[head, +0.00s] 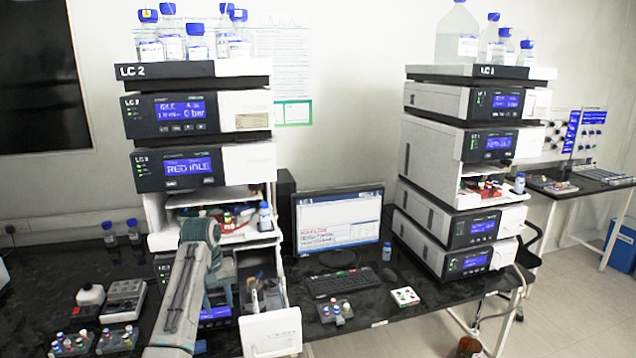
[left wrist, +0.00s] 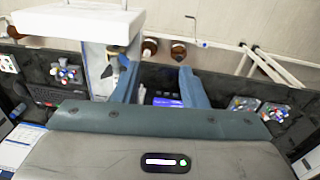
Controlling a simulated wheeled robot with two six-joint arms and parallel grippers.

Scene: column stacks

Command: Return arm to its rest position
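My left arm comes up from the bottom of the head view, with its wrist in front of the left LC 2 stack (head: 165,168). My left gripper (head: 222,285) is beside the pulled-out white drawer (head: 270,333) of that stack. In the left wrist view the two blue-grey fingers of the left gripper (left wrist: 158,85) stand apart. Nothing is held between them; a blue display (left wrist: 166,103) shows in the gap. The drawer front (left wrist: 85,27) is at the upper left there. The arm hides part of the lower stack. My right gripper is in neither view.
A monitor (head: 338,220) and keyboard (head: 342,282) stand right of the stack. Vial racks (head: 72,344) sit at the front left, and another rack (head: 335,312) is near the keyboard. The LC 1 stack (head: 440,160) stands further right. Brown bottles (left wrist: 150,48) show in the wrist view.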

